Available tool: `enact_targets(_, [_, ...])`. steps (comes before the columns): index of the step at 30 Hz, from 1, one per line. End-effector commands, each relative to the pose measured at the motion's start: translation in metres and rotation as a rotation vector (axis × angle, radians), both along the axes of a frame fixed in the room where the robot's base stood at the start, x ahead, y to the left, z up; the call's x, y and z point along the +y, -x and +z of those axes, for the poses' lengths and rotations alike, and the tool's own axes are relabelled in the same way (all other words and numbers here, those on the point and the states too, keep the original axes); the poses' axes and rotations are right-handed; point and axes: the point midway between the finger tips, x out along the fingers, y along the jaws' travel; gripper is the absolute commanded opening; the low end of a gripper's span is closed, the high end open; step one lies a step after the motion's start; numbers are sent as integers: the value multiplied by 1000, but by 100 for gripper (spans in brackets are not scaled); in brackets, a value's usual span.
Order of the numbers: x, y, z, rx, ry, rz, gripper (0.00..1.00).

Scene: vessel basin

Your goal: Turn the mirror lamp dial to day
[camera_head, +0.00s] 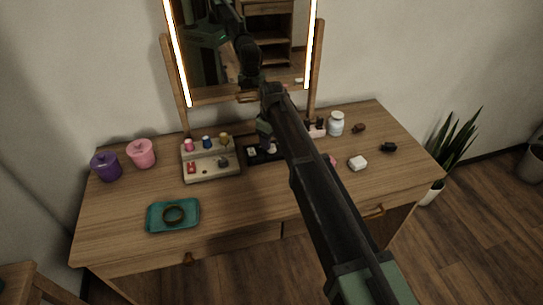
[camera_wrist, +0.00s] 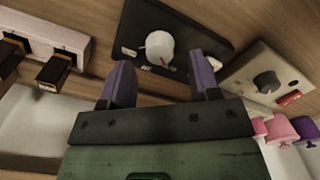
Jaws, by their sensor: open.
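A black panel (camera_wrist: 131,41) with a white round dial (camera_wrist: 160,47) lies on the dressing table; a red pointer line shows on the dial, and the small markings are too blurred to read. The same panel (camera_head: 253,158) shows partly behind my arm in the head view. My gripper (camera_wrist: 162,82) is open and empty, its two purple fingers apart, with the dial between and just beyond their tips in the wrist view. I cannot tell whether they touch it. The mirror (camera_head: 279,45) has lit warm-white strips along both sides.
A beige stepped stand (camera_head: 212,176) with small bottles, a dark knob (camera_wrist: 267,82) and a red switch (camera_wrist: 289,98) sits beside the panel. Purple (camera_head: 105,167) and pink (camera_head: 141,153) pots stand left. A teal tray (camera_head: 190,224) lies in front; a white jar (camera_head: 336,123) stands right.

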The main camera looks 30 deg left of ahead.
Motion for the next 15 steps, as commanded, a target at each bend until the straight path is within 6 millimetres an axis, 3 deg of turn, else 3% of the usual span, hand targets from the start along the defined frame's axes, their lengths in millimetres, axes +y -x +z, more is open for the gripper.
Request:
enact_targets(1, [0,0,-21,0,0,0,57])
enact_targets(3, [0,0,-28,0,0,-1,57])
enact_targets(12, [0,0,-28,0,0,-1,57])
enact_targets(15, [0,0,-28,0,0,-1,43])
